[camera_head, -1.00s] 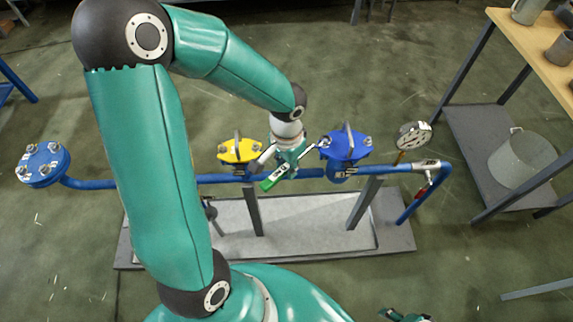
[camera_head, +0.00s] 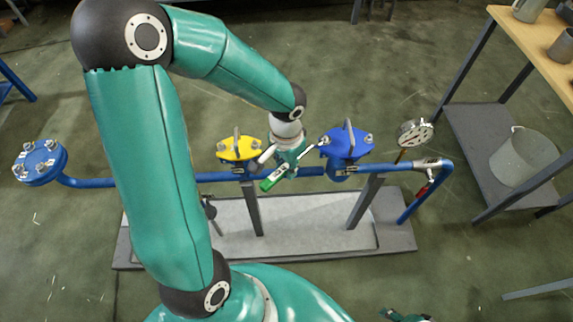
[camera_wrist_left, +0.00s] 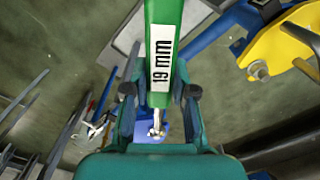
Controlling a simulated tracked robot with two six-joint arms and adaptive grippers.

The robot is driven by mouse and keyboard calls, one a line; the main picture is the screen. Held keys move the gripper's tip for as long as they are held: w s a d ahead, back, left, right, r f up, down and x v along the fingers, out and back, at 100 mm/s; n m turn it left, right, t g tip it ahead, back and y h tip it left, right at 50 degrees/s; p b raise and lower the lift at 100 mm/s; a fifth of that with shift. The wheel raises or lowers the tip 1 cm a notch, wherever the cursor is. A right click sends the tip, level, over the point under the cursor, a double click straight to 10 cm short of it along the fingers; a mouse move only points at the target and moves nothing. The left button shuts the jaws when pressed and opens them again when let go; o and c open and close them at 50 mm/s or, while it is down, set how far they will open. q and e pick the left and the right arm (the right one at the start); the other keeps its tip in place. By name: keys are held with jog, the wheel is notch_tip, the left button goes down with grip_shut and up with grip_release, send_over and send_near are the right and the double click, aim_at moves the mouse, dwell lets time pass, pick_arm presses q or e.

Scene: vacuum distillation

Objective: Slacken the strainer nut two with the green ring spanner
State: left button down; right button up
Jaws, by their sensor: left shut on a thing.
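My left gripper (camera_head: 287,163) is shut on the green ring spanner (camera_head: 272,180), between the two strainers. In the left wrist view the spanner's green handle (camera_wrist_left: 163,20), labelled "19 mm", runs between the fingers (camera_wrist_left: 160,92). Its bare metal shank points up and right in the head view, its end close to the left nut (camera_head: 325,140) on the blue strainer lid (camera_head: 346,148). Whether the ring is around that nut is too small to tell. The yellow strainer lid (camera_head: 238,150) is left of the gripper. A teal part at the bottom edge looks like my right gripper (camera_head: 405,316), mostly cut off.
A blue pipe (camera_head: 215,177) links the strainers above a grey tray (camera_head: 290,252). A blue flange (camera_head: 40,162) is at left. A gauge (camera_head: 415,132) and a red-handled valve (camera_head: 424,187) are at right. A bench with a bucket (camera_head: 524,157) stands far right.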

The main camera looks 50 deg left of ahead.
pick_arm(q)
jog(key=d+n+b, duration=0.2)
jog(key=d, duration=0.1)
jog(key=shift+w+b, duration=0.2)
jog(key=shift+b, duration=0.2)
jog(key=shift+f, duration=0.1)
jog(key=d+n+b, duration=0.1)
jog(key=w+d+n+b, duration=0.1)
jog(key=d, duration=0.1)
jog(key=shift+n, duration=0.3)
